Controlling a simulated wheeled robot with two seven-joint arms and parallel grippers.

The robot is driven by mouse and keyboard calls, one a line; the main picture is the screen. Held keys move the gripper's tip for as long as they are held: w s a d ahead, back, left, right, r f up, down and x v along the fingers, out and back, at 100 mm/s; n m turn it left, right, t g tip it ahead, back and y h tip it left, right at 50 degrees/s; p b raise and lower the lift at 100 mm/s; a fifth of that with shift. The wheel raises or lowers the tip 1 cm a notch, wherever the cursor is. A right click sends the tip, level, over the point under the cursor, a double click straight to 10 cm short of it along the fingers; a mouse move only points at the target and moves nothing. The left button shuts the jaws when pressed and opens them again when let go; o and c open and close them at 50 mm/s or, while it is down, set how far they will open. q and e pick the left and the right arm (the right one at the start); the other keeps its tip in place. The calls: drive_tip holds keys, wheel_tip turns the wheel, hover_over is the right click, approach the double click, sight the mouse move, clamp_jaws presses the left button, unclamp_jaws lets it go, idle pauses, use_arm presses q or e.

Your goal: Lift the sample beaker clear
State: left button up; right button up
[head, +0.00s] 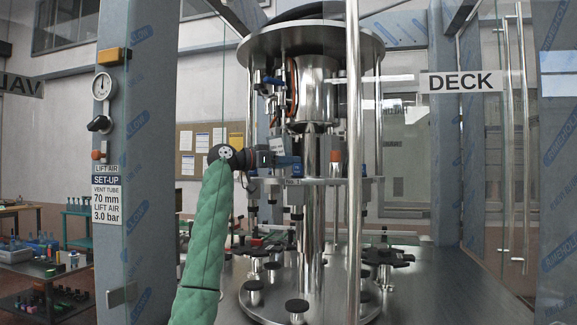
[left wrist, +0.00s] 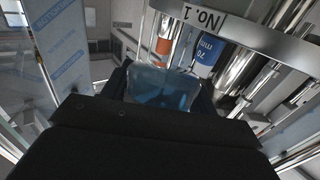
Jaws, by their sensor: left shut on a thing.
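The sample beaker (left wrist: 160,88) is a clear, bluish vessel between the dark fingers of my left gripper (left wrist: 160,92) in the left wrist view. My left gripper (head: 284,160) is shut on it. In the head view the green-sleeved left arm rises from the bottom and the gripper reaches right, to the round filler's middle ring. The beaker is hard to make out there, and I cannot tell whether its base touches anything. My right gripper is in neither view.
The filler's ring plate (left wrist: 270,42), marked No. 1, and steel tubes stand close beside the gripper. A vertical steel post (head: 353,120) stands in front of the filler. Black pedestals (head: 297,308) stand on the lower steel deck (head: 440,290). Film-wrapped columns (head: 150,150) flank the opening.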

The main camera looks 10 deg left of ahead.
use_arm(q)
drive_tip(key=s+b, duration=0.3)
drive_tip(key=s, duration=0.5)
drive_tip(key=shift+a, duration=0.4)
drive_tip(key=shift+r, duration=0.1)
